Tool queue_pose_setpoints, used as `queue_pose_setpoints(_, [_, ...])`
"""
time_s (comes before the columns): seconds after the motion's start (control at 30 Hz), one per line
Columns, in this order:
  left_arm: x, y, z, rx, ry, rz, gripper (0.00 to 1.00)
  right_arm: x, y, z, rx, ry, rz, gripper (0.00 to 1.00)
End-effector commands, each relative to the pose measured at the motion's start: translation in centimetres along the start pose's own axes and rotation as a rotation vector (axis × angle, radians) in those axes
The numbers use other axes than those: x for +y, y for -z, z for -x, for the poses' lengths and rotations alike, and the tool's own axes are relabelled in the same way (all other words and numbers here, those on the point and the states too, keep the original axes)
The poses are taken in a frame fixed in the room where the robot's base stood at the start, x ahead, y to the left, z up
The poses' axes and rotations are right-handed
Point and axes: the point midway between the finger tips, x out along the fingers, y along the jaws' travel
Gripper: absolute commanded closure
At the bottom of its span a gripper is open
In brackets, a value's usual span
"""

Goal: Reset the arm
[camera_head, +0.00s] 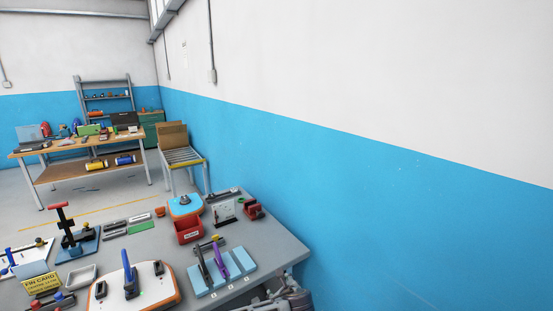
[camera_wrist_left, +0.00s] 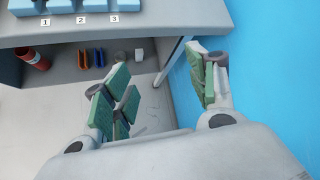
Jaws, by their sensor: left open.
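My left gripper (camera_head: 285,296) shows partly at the bottom of the head view, beside the table's right front corner. In the left wrist view my left gripper (camera_wrist_left: 163,88) is open, its green-padded fingers wide apart with nothing between them. It is outside the table edge, clear of the blue numbered rack (camera_head: 222,281). The rack also shows at the top of the wrist view (camera_wrist_left: 95,6). My right gripper is not in view.
The grey table (camera_head: 277,240) holds a white and orange board (camera_head: 155,287), a red bin (camera_head: 187,235) and a yellow card (camera_head: 41,283). A purple fin (camera_head: 220,260) stands in the rack. The blue and white wall (camera_head: 400,210) is close on the right.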

Motion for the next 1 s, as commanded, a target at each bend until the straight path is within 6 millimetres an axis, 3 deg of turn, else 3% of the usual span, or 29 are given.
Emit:
queue_pose_setpoints(0.37, [0.9, 1.1, -1.7, 0.043, -0.014, 0.087, 0.42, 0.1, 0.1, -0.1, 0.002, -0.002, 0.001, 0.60])
queue_pose_setpoints(0.63, [2.5, 2.7, -4.1, 0.098, -0.040, 0.210, 0.42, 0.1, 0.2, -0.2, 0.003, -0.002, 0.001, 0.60])
queue_pose_setpoints(0.77, [4.2, 4.0, -6.1, 0.138, -0.067, 0.309, 0.42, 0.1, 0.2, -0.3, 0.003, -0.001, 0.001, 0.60])
queue_pose_setpoints(1.0, [9.1, 7.5, -10.2, 0.217, -0.139, 0.545, 0.42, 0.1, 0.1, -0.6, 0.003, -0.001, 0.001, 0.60])
